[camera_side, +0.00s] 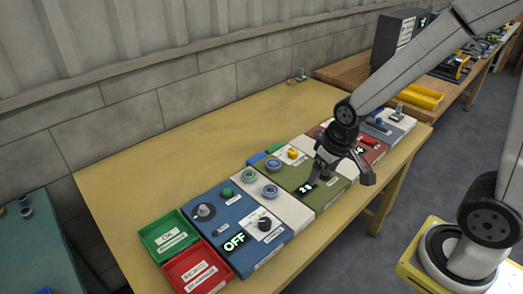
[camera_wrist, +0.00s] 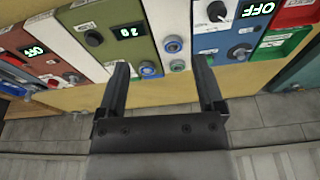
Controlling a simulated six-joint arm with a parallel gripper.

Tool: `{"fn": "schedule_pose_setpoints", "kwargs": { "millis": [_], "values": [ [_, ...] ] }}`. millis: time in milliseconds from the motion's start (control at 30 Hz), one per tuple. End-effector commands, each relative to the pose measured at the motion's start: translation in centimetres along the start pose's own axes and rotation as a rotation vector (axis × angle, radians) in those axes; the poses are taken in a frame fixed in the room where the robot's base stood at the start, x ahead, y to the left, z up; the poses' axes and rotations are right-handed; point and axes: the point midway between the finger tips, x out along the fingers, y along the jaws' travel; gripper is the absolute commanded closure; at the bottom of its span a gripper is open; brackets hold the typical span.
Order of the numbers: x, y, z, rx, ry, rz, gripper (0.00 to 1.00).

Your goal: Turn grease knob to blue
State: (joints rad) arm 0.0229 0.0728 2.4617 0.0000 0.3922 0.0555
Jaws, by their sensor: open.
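I cannot tell which knob is the grease knob, because the labels are too small to read. A dark knob (camera_wrist: 93,38) sits beside a lit display (camera_wrist: 128,31) on the olive green panel in the wrist view. Another dark knob (camera_wrist: 217,11) is on the blue panel, near a display reading OFF. In the side view, a dark knob (camera_side: 264,224) shows on a white plate and a grey dial (camera_side: 204,212) on the blue panel. My gripper (camera_side: 318,178) is above the olive panel; its open, empty fingers (camera_wrist: 162,74) frame several ringed round buttons in the wrist view.
A green tray (camera_side: 150,231) and a red tray (camera_side: 183,253) stand at the left end of the panel row. A yellow knob (camera_side: 293,153) rises near the back of the olive panel. The yellow table (camera_side: 150,180) is bare behind the panels.

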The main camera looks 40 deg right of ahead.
Motion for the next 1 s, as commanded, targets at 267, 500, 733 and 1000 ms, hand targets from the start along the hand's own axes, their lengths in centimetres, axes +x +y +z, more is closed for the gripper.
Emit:
{"fn": "schedule_pose_setpoints", "kwargs": {
  "millis": [267, 500, 733, 1000],
  "values": [
    [1.6, 1.9, -6.4, 0.195, -0.04, 0.017, 0.13],
    [3.8, 4.4, -11.7, 0.383, -0.077, 0.035, 0.13],
    [6.3, 7.2, -15.9, 0.562, -0.111, 0.056, 0.13],
    [9.7, 11.1, -19.7, 0.771, -0.149, 0.084, 0.13]
  ]
}}
